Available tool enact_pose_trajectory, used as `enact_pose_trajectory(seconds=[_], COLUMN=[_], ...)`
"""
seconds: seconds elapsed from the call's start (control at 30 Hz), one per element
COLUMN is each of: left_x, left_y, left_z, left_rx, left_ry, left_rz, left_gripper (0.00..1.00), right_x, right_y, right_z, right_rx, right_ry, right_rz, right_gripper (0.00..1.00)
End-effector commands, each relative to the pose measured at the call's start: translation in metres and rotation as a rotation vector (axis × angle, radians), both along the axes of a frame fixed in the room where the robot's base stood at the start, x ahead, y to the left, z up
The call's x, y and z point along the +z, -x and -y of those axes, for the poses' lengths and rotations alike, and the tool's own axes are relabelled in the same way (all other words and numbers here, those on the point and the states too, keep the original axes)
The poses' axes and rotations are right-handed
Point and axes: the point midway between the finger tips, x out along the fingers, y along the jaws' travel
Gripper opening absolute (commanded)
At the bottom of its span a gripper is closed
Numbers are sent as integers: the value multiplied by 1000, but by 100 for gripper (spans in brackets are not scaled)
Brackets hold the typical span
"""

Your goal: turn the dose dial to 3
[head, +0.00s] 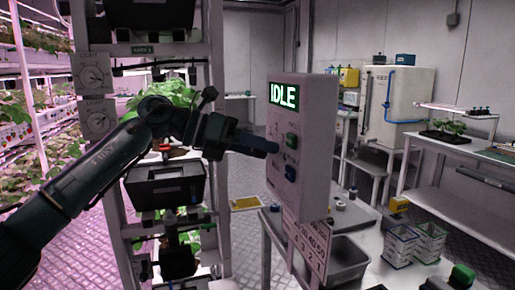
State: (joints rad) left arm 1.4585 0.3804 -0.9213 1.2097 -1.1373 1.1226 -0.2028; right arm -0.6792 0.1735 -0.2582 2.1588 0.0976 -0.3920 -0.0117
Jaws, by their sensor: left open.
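A pale control box (316,150) stands in the middle of the head view, with a lit screen (284,95) reading IDLE. My right gripper is not in view.
A rack post (215,120) and black bins (165,186) stand behind my left arm. A grey tray (345,262) and a card with numbers (305,243) are below the box. Patterned cartons (399,246) stand on the table at right. A white cabinet (398,105) is at the back.

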Motion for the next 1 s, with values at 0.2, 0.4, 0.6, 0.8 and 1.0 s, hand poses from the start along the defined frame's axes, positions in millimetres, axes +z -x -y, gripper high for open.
enact_pose_trajectory(seconds=[0.2,0.4,0.6,0.8,1.0], left_x=[8,23,37,44,45], left_y=[2,8,13,15,16], left_z=[-23,-66,-102,-120,-123], left_rx=[4,5,2,1,0], left_ry=[1,0,1,0,0], left_rz=[2,2,2,1,1], left_gripper=[49,49,49,49,49], right_x=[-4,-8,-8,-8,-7], right_y=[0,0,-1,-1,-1], right_z=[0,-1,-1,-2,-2], right_rx=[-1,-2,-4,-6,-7], right_ry=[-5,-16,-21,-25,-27], right_rz=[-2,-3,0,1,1], right_gripper=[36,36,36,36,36])
